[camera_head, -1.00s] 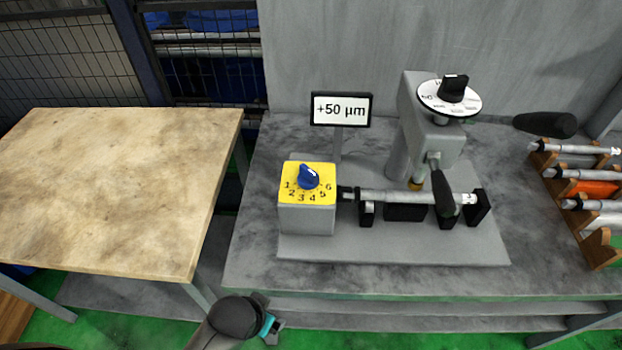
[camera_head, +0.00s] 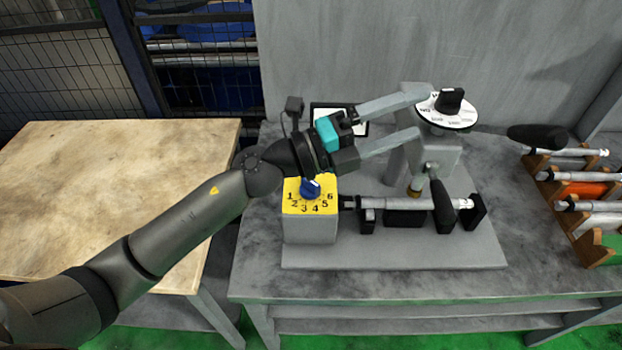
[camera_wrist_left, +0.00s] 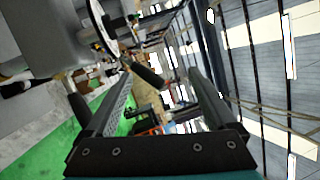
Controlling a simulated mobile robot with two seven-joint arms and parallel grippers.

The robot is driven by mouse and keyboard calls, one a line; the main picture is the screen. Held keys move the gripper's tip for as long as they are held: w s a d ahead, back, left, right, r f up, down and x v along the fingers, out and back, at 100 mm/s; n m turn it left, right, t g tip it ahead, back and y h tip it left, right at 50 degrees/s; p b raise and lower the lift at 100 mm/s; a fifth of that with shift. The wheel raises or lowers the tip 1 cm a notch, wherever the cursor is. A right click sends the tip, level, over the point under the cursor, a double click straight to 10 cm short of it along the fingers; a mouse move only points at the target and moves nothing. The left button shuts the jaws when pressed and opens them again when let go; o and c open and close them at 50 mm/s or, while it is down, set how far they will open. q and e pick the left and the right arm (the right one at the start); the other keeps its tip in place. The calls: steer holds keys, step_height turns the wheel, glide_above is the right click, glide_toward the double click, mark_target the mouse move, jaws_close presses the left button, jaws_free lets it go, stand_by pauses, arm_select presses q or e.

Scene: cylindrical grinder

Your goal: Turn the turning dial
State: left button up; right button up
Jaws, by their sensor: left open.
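A white disc dial with a black knob (camera_head: 450,100) tops the grey grinder head. A blue knob (camera_head: 310,189) sits on a yellow-topped box numbered 1 to 6. The task's wording does not tell which is the turning dial. My left gripper (camera_head: 422,113) is open and empty, its two long grey fingers pointing right. Its tips are close to the left side of the white dial; I cannot tell whether they touch anything. In the left wrist view the fingers (camera_wrist_left: 158,75) are spread, with part of the white dial (camera_wrist_left: 97,28) at upper left. My right gripper is not in view.
A display sign (camera_head: 353,113) is mostly hidden behind my left gripper. A metal shaft (camera_head: 415,203) lies across black supports below the grinder head. A wooden rack (camera_head: 590,245) with several shafts stands at right. A bare wooden table (camera_head: 90,190) is at left.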

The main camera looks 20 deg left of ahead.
arm_select(q)
step_height(320, 180, down, 3)
steer(key=s+d+m+g+y, duration=0.1)
steer(key=s+m+g+y, duration=0.1)
steer(key=m+g, duration=0.45)
steer(key=m+y, duration=0.4)
steer(key=y, duration=0.9)
glide_toward(310, 180)
steer(key=shift+g, duration=0.25)
steer(key=x, duration=1)
steer(key=shift+w+f+p, duration=0.25)
steer(key=shift+p, duration=0.1)
steer(key=c, duration=1.3)
